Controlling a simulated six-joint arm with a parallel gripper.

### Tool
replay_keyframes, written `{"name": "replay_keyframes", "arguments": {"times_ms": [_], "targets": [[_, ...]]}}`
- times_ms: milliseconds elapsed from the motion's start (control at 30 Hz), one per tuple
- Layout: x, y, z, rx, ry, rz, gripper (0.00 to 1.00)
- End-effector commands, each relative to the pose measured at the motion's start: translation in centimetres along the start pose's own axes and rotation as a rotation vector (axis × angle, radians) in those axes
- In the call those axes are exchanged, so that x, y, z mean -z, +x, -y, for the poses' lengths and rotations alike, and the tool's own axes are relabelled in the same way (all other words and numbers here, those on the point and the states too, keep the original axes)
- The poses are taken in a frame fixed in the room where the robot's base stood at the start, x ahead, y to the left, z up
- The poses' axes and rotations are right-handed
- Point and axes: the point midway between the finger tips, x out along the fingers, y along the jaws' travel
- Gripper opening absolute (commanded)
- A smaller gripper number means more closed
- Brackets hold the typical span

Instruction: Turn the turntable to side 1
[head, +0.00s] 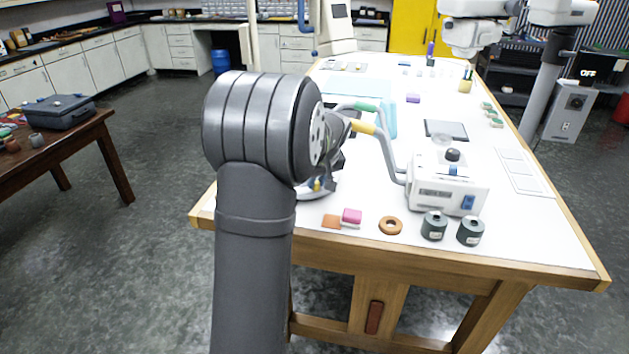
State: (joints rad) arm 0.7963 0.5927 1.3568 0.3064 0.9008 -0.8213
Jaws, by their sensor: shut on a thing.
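The turntable (311,195) is mostly hidden behind my arm. Only a pale, curved part of its rim shows near the left front of the white table. My gripper (326,184) points down over it, partly hidden by my own wrist. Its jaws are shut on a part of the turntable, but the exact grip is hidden. A small yellow piece (317,185) shows beside the fingers. The side markings of the turntable cannot be seen.
A white lamp box (445,188) with two curved light arms stands to the right of my gripper. A black pad (446,130) lies farther back.

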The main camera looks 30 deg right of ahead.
Motion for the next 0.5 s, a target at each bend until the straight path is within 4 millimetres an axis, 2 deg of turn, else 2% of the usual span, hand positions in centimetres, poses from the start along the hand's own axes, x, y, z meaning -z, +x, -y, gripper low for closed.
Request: {"name": "replay_keyframes", "arguments": {"times_ms": [367,400,500], "targets": [[0.17,-0.09,-0.05,-0.001,-0.005,-0.003,0.00],[0.16,-0.09,-0.04,-0.001,-0.005,-0.003,0.25],[0.13,-0.08,-0.04,0.000,-0.004,-0.003,0.41]]}}
